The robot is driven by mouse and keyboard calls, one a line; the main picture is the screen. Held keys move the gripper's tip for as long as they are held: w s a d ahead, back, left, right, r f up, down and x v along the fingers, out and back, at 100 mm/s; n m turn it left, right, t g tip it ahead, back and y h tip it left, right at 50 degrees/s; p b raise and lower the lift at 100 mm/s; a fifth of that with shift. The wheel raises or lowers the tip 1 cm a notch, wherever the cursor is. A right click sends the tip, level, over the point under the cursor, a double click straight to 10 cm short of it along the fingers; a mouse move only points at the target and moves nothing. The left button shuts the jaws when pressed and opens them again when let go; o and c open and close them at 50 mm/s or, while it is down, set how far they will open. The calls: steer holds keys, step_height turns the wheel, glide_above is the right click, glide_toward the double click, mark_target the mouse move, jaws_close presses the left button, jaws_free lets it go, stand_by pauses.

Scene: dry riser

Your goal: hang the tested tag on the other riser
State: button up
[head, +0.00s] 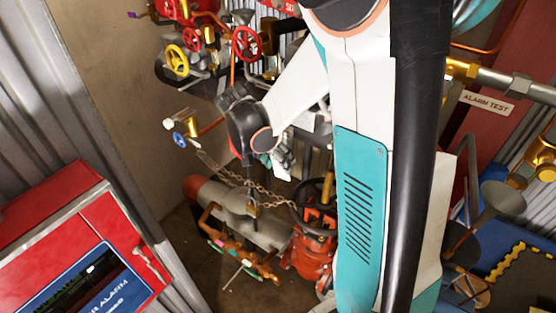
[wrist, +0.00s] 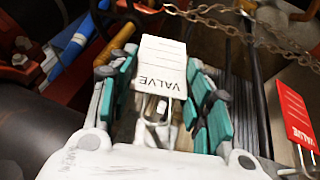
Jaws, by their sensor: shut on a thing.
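My gripper (wrist: 163,105) is shut on a white tag (wrist: 162,62) with the word VALVE and ruled lines on it. The tag's metal loop lies between the teal finger pads, and its card sticks out beyond them. A red tag (wrist: 297,113), also lettered, shows at the right edge of the wrist view, apart from the gripper. In the head view my gripper (head: 281,160) is partly behind my arm, and the white tag is hard to make out. Below it stands a red valve (head: 314,246) with a dark handwheel, on a grey pipe (head: 255,231).
A rusty chain (head: 230,180) hangs near the gripper and crosses the top of the wrist view. Red valves with yellow (head: 177,60) and red handwheels (head: 246,43) stand at the upper left. A red alarm cabinet (head: 60,215) is at lower left. Pipework crowds the right side.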

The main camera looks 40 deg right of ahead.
steer(key=o, duration=0.8)
steer(key=shift+r, duration=0.1)
steer(key=s+v, duration=0.1)
steer(key=v, duration=1.1)
steer(key=s+a+f+n+t+y+b, duration=0.2)
steer(key=s+a+f+n+t+b, duration=0.2)
steer(key=f+b, duration=0.5)
steer(key=s+a+f+n+t+y+b, duration=0.3)
steer(key=s+a+f+n+b, duration=0.4)
steer(key=s+f+n+b, duration=0.1)
steer(key=f+n+b, duration=0.1)
steer(key=b, duration=0.1)
steer(key=shift+s+n+t+b, duration=0.25)
steer(key=shift+n+t+b, duration=0.05)
steer(key=shift+t+b, duration=0.1)
steer(key=shift+a, duration=0.1)
